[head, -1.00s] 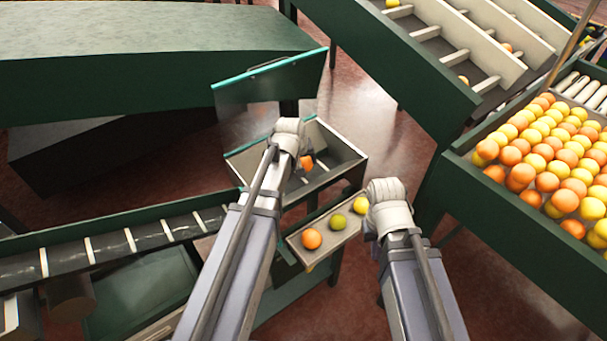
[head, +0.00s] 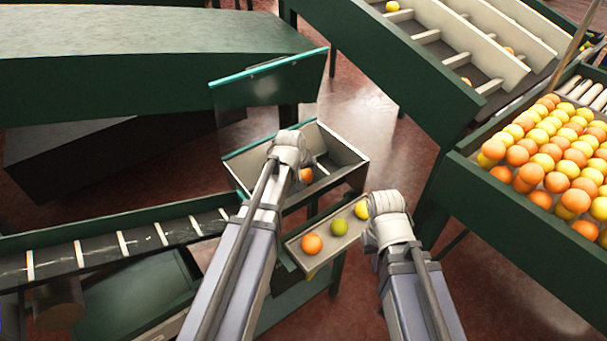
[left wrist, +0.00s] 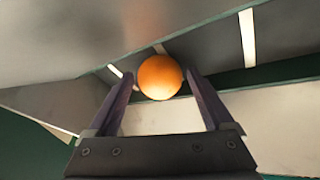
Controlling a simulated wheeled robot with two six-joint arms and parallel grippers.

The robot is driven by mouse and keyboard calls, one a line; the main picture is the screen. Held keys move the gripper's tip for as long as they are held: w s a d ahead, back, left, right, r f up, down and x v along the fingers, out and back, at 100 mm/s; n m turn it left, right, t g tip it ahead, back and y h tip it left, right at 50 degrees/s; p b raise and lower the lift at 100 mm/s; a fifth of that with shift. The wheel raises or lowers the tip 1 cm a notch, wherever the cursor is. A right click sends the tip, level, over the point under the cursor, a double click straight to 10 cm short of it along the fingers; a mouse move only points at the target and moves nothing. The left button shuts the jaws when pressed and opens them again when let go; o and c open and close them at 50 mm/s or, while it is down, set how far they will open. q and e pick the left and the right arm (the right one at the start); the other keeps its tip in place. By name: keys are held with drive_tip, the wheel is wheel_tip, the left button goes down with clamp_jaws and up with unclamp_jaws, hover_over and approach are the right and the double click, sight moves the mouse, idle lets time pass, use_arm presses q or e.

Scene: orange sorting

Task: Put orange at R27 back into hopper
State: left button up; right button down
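The orange (head: 306,175) shows just below my left gripper (head: 300,166), inside a grey open-topped metal box (head: 343,150) in the head view. In the left wrist view the orange (left wrist: 160,77) sits between the two dark fingertips of my left gripper (left wrist: 160,72). The fingertips lie close against its sides, and it moves with the gripper. My right gripper (head: 378,210) is by the upper end of a small tray; its fingers are hidden by its own wrist. No R27 label is readable.
A cleated belt (head: 100,250) runs at the left. A large green bin (head: 490,220) of fruit stands right. A teal-edged panel (head: 270,80) rises behind the box.

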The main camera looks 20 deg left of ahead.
use_arm(q)
drive_tip(key=shift+o, duration=0.6)
drive_tip(key=shift+r, duration=0.15)
drive_tip(key=shift+r+p, duration=0.2)
drive_tip(key=shift+p, duration=0.15)
drive_tip(key=p+v, duration=1)
drive_tip(key=v, duration=0.1)
drive_tip(key=shift+s+r, duration=0.25)
